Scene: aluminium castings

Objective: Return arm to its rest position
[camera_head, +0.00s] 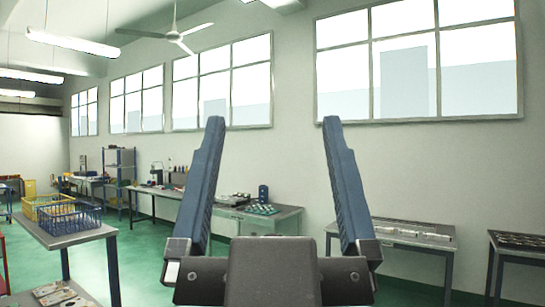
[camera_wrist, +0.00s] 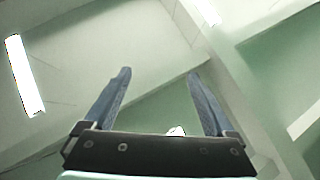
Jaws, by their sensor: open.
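My gripper (camera_head: 270,122) stands in the middle of the head view with its two blue fingers pointing up and spread wide apart. Nothing is between the fingers; the wall and part of a window show through the gap. In the wrist view my gripper (camera_wrist: 160,72) is also open and empty, seen against the pale ceiling.
A long workbench (camera_head: 285,212) runs along the wall behind my gripper. A table (camera_head: 425,240) with pale parts and a darker table (camera_head: 515,246) stand at the right. At the left, a table (camera_head: 62,240) bears a blue crate (camera_head: 72,222) and a yellow crate (camera_head: 35,210). Green floor shows between them.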

